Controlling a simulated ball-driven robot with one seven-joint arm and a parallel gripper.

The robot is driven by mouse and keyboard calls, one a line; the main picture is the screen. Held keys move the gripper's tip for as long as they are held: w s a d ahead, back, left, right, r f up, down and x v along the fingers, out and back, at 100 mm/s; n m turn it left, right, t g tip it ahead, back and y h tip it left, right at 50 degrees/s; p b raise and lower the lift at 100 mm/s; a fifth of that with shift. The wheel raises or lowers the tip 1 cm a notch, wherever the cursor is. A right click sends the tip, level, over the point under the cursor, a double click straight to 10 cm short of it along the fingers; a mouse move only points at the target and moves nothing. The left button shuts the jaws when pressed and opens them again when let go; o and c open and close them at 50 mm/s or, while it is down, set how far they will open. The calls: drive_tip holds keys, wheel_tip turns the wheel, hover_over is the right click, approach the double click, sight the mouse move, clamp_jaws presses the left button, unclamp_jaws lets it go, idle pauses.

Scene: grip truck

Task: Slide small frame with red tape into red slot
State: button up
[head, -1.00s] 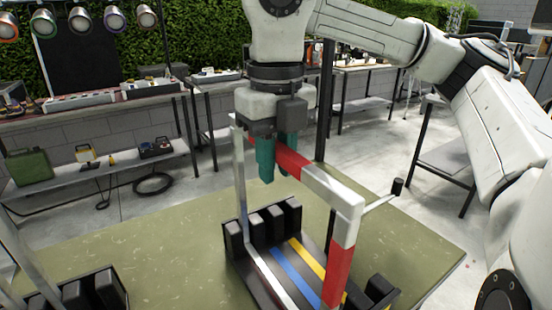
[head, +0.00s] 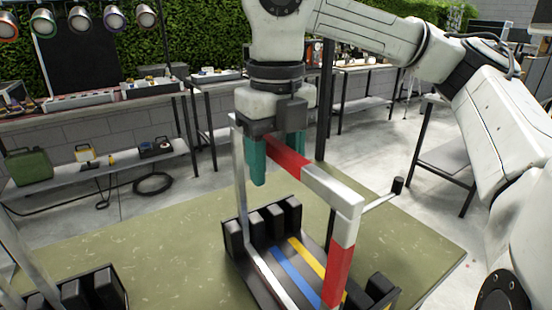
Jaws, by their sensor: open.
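The small frame (head: 342,196) is a silver-white square tube frame with red tape on its top bar and on its near upright. It stands upright in the black slotted rack (head: 257,282), whose floor has blue (head: 292,266) and yellow (head: 308,258) stripes. The frame's foot is at the left side of these stripes, over a pale strip; a red stripe cannot be made out. My gripper (head: 278,166) has teal fingers. It is open, with one finger on each side of the red-taped top bar. Whether the fingers touch the bar cannot be told.
A second black rack (head: 75,295) with a metal upright stands at the lower left. A thin rod with a black knob (head: 397,186) sticks out right of the frame. Both racks are on a green mat (head: 165,240). Benches line the back wall.

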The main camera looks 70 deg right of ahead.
wheel_tip(320, 180, up, 11)
drive_tip(key=shift+f, duration=0.1)
idle(0.6)
